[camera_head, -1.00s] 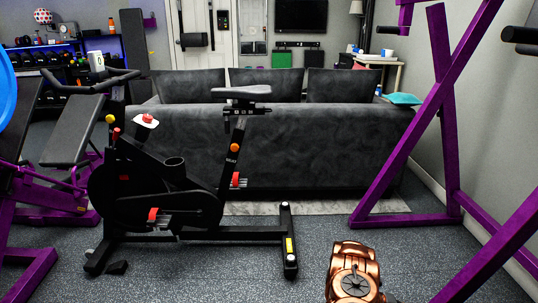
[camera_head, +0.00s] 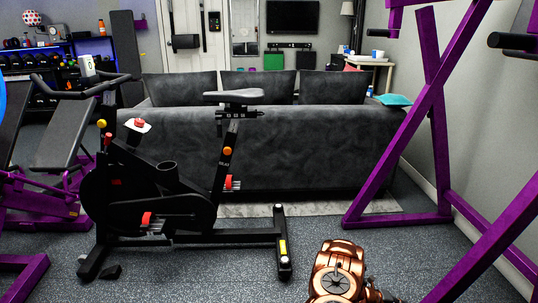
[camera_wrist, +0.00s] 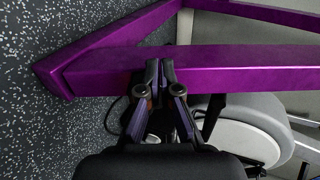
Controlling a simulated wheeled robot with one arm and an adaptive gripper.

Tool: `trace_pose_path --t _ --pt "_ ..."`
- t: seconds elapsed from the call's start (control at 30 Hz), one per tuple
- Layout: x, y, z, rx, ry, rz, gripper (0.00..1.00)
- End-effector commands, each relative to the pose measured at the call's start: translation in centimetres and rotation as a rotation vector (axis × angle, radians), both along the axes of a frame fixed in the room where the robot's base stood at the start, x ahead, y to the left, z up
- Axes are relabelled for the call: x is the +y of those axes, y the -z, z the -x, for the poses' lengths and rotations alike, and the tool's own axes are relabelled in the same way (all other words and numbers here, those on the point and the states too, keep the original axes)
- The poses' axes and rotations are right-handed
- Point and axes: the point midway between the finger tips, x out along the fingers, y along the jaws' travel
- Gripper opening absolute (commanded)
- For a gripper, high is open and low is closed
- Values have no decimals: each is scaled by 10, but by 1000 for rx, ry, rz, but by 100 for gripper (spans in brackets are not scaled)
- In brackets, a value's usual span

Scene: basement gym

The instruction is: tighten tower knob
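A purple metal frame (camera_head: 437,130) stands at the right in the head view, with slanting beams and black handles. I cannot pick out a knob on it. A purple beam (camera_wrist: 215,70) also crosses the wrist view behind my gripper's fingertips. My gripper (camera_wrist: 160,72) has its two fingertips close together with nothing seen between them. I cannot tell whether it touches the beam. In the head view my copper-coloured arm shows at the bottom, and the gripper is hidden.
The exercise bike (camera_head: 150,215) stands at left centre. A dark sofa (camera_head: 300,150) is behind it. A purple bench machine (camera_head: 45,215) is at the left edge. Speckled floor (camera_head: 215,275) is clear in front. A grey wall (camera_head: 500,120) bounds the right.

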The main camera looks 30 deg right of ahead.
Motion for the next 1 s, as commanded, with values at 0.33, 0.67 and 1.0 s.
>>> trace_pose_path --t 0.33,0.67,1.0 --pt "1 0 3 1 6 -2 0" --pt "-1 0 1 2 6 -2 0" --pt "5 -8 -11 0 1 -1 0"
